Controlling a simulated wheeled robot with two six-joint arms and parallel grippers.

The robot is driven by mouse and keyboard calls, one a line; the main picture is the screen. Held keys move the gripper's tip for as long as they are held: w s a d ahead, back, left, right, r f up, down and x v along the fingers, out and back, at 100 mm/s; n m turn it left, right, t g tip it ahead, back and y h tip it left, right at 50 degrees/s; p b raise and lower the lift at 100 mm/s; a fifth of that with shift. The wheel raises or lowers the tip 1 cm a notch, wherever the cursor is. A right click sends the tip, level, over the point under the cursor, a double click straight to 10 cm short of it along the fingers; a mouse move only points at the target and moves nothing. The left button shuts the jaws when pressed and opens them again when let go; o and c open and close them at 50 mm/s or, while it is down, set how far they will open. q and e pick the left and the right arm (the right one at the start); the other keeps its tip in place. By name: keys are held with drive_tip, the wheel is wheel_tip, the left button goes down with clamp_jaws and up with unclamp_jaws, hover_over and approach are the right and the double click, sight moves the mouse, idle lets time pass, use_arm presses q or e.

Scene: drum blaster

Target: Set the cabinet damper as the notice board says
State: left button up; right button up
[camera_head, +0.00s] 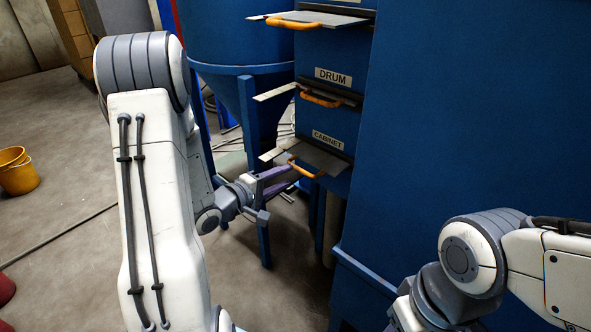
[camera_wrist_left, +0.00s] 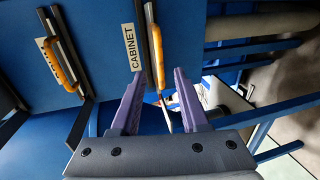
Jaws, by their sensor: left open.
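The cabinet damper is a flat grey plate (camera_head: 318,153) sticking out of the blue housing below the CABINET label (camera_head: 328,140). Its orange handle (camera_head: 306,170) is on the front edge. In the left wrist view the handle (camera_wrist_left: 158,58) stands beside the CABINET label (camera_wrist_left: 131,47). My left gripper (camera_head: 290,176) has purple fingers and is open close to this handle. In the left wrist view the handle's lower end lies near the gap between the fingertips (camera_wrist_left: 159,76), and I cannot tell whether they touch it. My right gripper is out of view. No notice board shows.
Above it are the DRUM damper with its orange handle (camera_head: 320,99) and another damper handle (camera_head: 294,23) at the top. A blue hopper (camera_head: 237,45) on legs stands behind. A large blue wall (camera_head: 480,120) fills the right. A yellow bucket (camera_head: 18,172) stands far left on open floor.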

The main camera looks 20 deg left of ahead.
use_arm(q)
drive_tip(key=p+v, duration=0.1)
drive_tip(key=v, duration=0.2)
drive_tip(key=shift+s+a, duration=0.1)
drive_tip(key=shift+s, duration=0.15)
